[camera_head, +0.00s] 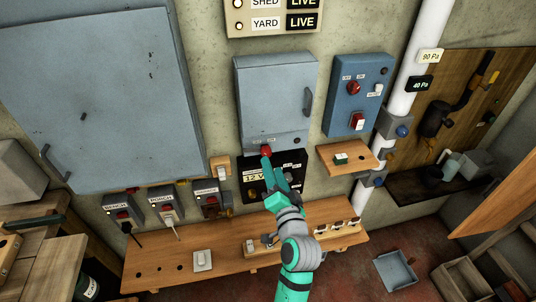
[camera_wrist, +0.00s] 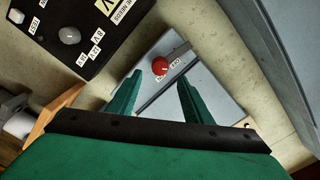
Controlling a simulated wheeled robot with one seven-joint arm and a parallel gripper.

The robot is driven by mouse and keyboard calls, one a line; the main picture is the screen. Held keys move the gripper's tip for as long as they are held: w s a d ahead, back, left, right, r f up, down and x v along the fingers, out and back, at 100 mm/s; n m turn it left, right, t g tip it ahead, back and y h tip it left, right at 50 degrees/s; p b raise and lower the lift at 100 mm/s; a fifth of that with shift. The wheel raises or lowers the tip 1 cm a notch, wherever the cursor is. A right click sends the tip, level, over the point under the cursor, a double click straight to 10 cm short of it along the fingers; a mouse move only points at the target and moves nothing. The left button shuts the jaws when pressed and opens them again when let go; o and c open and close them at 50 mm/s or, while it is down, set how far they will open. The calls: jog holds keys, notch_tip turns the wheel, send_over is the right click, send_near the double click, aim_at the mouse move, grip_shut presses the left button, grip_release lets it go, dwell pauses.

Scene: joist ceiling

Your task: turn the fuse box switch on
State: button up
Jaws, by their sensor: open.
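The grey fuse box (camera_head: 275,95) hangs on the wall in the middle of the head view, its door closed. A red rotary switch (camera_head: 266,150) sits on its lower strip, with small labels beside it. The switch also shows in the wrist view (camera_wrist: 160,66), beside an OFF/ON label. My gripper (camera_head: 267,163) is just below the switch in the head view. In the wrist view its two green fingers (camera_wrist: 160,84) are apart and empty, with the switch seen between and beyond their tips. I cannot tell whether they touch it.
A black 12 V panel (camera_head: 257,190) lies right below the box, behind my gripper. A blue switch box (camera_head: 354,97) with red controls is to the right. A large grey cabinet (camera_head: 85,85) is at left. A wooden shelf (camera_head: 185,258) with small items runs underneath.

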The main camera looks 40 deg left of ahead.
aim_at(268, 154)
jog(key=x, duration=0.7)
jog(key=shift+w+a, duration=0.1)
jog(key=shift+w, duration=0.1)
jog(key=shift+f, duration=0.1)
grip_shut()
